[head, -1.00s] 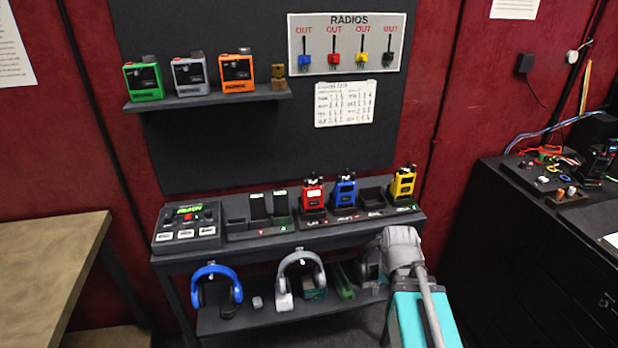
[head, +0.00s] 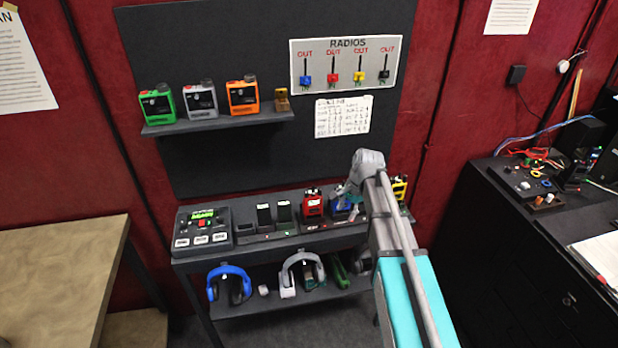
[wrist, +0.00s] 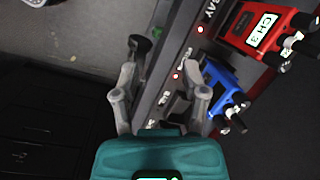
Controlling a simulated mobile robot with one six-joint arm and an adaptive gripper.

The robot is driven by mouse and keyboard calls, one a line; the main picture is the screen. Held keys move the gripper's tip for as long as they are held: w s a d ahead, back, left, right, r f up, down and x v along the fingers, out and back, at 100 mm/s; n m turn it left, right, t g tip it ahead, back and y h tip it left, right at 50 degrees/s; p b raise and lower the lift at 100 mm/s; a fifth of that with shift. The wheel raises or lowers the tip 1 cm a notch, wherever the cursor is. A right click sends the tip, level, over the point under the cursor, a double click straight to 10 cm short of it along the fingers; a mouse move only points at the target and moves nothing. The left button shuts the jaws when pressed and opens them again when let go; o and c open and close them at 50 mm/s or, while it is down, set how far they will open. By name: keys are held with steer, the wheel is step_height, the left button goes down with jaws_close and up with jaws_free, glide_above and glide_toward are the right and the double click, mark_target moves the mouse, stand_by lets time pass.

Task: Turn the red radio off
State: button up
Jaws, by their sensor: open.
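The red radio (head: 312,205) stands upright in the charging rack on the table's top, left of my gripper. In the wrist view the red radio (wrist: 268,32) is at the upper right and carries a "CH 3" label; knobs stick out of its top. The blue radio (head: 342,208) stands to its right, partly hidden by my gripper. In the wrist view the blue radio (wrist: 222,90) is beside my right finger. My gripper (wrist: 168,62) is open and empty, its fingers apart over the rack's front edge. In the head view my gripper (head: 352,190) covers part of the rack.
The yellow radio (head: 399,187) is partly hidden behind my arm. A control box (head: 202,228) sits at the table's left end. Headphones (head: 229,284) hang below. A shelf (head: 216,123) above holds green, grey and orange devices. Red lights glow along the rack front.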

mark_target(307, 191)
steer(key=w+a+r+m+y+p, duration=0.1)
steer(key=w+a+r+m+p, duration=0.5)
steer(key=w+r+p, duration=0.3)
step_height(307, 191, up, 3)
steer(key=shift+w+a+r+y+p, duration=0.1)
steer(key=shift+w+a+y+p, duration=0.35)
steer(key=shift+a, duration=0.2)
steer(key=shift+f, duration=0.2)
steer(key=b+x, duration=0.3)
steer(key=shift+f+b, duration=0.3)
steer(key=shift+b, duration=0.1)
steer(key=b+x, duration=0.4)
steer(key=x, duration=0.1)
steer(key=b+x, duration=0.5)
steer(key=shift+s, duration=0.25)
jaws_close()
